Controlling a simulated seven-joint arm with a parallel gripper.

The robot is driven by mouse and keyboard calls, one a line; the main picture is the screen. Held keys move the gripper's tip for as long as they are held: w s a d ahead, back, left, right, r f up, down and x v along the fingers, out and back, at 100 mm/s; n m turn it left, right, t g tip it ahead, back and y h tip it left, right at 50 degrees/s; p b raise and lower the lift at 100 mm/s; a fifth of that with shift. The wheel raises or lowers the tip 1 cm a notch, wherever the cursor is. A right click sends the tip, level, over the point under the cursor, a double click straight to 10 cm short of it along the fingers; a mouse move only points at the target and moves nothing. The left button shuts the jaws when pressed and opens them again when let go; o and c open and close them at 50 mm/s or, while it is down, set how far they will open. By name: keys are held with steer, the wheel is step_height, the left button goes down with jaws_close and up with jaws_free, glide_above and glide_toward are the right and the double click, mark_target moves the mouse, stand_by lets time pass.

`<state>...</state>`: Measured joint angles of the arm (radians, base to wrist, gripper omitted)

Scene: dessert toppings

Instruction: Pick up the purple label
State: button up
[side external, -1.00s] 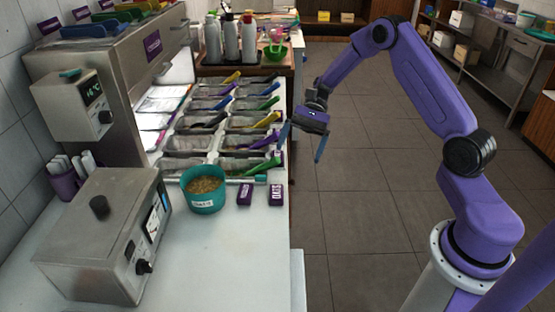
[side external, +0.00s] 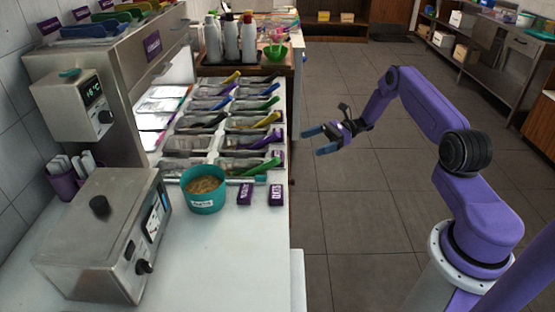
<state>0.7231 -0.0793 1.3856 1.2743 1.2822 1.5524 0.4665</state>
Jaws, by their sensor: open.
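Two small purple labels with white lettering lie near the counter's right edge, in front of the topping bins. One purple label (side external: 245,194) is on the left, and another purple label (side external: 276,195) is just to its right. I cannot read their words. My gripper (side external: 313,141) is open and empty. It hangs over the floor just right of the counter, its blue fingers pointing left towards the bins. It is beyond the labels and apart from them.
A teal tub (side external: 204,201) of crumbs stands left of the labels. Topping bins (side external: 196,143) with coloured scoops fill the counter behind. A steel appliance (side external: 105,236) stands at left. The white counter (side external: 230,265) in front is clear. Bottles (side external: 231,40) stand at the back.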

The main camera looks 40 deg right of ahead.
mark_target(282, 155)
steer(key=x, duration=0.7)
steer(key=shift+s+x, duration=0.1)
steer(key=shift+x, duration=1.2)
steer(key=shift+s+x, duration=0.15)
steer(key=shift+x, duration=1.2)
steer(key=shift+a, duration=0.1)
steer(key=shift+c, duration=0.3)
steer(key=shift+r, duration=0.1)
steer(key=c, duration=0.9)
